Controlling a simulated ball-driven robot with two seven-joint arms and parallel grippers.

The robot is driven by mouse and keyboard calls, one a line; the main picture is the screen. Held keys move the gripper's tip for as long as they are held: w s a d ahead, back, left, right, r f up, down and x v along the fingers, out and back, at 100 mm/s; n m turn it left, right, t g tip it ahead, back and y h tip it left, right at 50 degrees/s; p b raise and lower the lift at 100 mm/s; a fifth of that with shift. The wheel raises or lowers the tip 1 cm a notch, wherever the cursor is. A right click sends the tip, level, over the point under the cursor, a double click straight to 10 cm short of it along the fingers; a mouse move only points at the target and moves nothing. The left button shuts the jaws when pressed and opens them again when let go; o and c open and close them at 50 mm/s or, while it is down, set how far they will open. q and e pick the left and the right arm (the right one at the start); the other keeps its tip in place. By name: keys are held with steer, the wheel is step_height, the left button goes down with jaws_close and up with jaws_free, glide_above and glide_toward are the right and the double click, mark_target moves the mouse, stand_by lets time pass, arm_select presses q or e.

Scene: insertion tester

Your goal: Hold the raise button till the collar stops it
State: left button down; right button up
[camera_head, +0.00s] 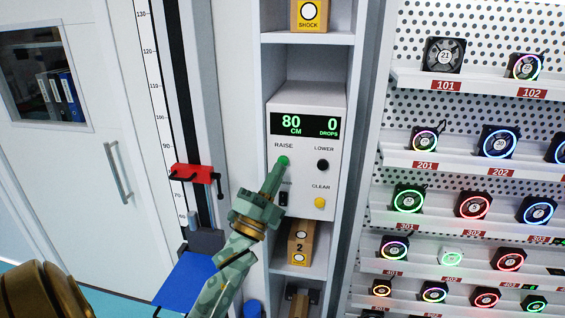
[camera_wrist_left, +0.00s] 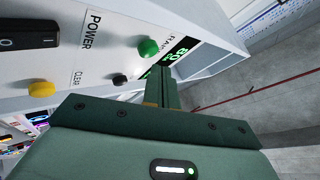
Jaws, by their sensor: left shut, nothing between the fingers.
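The control box (camera_head: 304,135) has a display (camera_head: 306,124) reading 80 CM and 0 DROPS. The green raise button (camera_head: 284,160) also shows in the left wrist view (camera_wrist_left: 148,47). My left gripper (camera_head: 274,171) is shut and empty, its tip at or just below the raise button; I cannot tell whether it touches or presses it. Its closed fingers show in the wrist view (camera_wrist_left: 162,85). The red collar (camera_head: 190,174) with a black handle sits on the scaled column between the 90 and 70 marks. A grey carriage (camera_head: 205,241) is below it, apart. My right gripper is not in view.
Beside the raise button are the black lower button (camera_head: 322,165), the yellow clear button (camera_head: 320,202) and the power switch (camera_head: 283,199). A blue platform (camera_head: 185,279) lies at the column's foot. Fan shelves (camera_head: 480,175) stand right. A white door (camera_head: 85,165) is left.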

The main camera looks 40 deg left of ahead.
arm_select(q)
steer(key=s+d, duration=0.1)
steer(key=s, duration=0.1)
steer(key=s+d+p, duration=0.1)
steer(key=s, duration=0.1)
steer(key=shift+s+d, duration=0.2)
stand_by(0.6)
